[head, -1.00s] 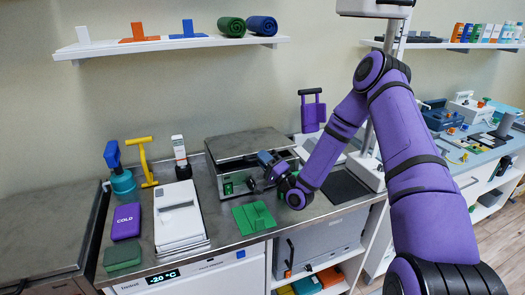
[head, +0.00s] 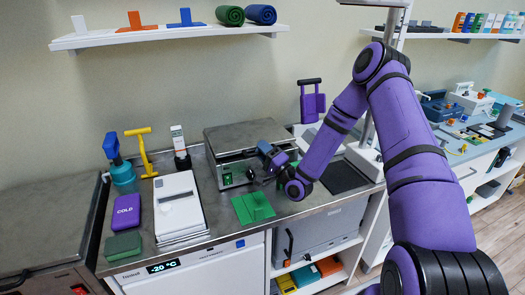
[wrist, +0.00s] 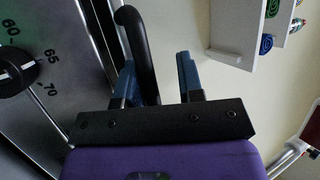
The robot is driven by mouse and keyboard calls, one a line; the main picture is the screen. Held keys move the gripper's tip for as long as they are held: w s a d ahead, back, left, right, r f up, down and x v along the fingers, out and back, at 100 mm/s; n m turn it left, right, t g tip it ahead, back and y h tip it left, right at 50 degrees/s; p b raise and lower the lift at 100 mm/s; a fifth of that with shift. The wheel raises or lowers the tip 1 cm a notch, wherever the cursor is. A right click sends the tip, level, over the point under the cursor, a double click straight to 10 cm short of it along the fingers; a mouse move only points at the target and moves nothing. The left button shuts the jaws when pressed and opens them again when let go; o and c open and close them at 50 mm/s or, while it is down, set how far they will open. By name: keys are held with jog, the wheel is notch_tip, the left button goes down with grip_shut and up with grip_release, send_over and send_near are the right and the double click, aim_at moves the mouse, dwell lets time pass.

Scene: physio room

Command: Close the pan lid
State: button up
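The pan (head: 232,178) is a metal box on the counter with a dial on its front, partly behind my gripper. Its flat grey lid (head: 243,136) sits above the body, with a dark gap under its front edge. My gripper (head: 258,176) is at the pan's front right. In the wrist view, my gripper (wrist: 158,80) has its two blue fingers apart. A curved black handle (wrist: 140,45) stands between them, closer to the left finger. The pan's front panel (wrist: 60,100) with dial and numbers is at the left. Whether a finger touches the handle I cannot tell.
A green splint-like piece (head: 253,207) lies on the counter in front of the pan. A white flat device (head: 178,207) is left of it. A purple cold pack (head: 126,211) and a yellow tool (head: 145,155) are further left. A wall shelf (head: 170,37) hangs above.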

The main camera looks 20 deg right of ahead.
jog(key=v, duration=1.1)
jog(key=shift+w, duration=0.1)
jog(key=w+a+r+n+g+h, duration=0.1)
jog(key=w+r+n+g+h, duration=0.3)
jog(key=r+n+g, duration=0.45)
jog(key=s+d+r+n+g+h, duration=0.1)
jog(key=s+r+h, duration=0.3)
jog(key=r, duration=0.5)
jog(key=s+d+r+n+g+h, duration=0.1)
jog(key=s+r+g+h, duration=0.1)
jog(key=s+r, duration=0.55)
jog(key=s+a+r+g, duration=0.1)
jog(key=s+r, duration=0.3)
jog(key=s, duration=0.7)
jog(key=s+a+r+g, duration=0.2)
jog(key=s+r+g, duration=0.1)
jog(key=s, duration=0.9)
jog(key=shift+a+r, duration=0.25)
jog(key=shift+r, duration=0.65)
jog(key=shift+n, duration=0.25)
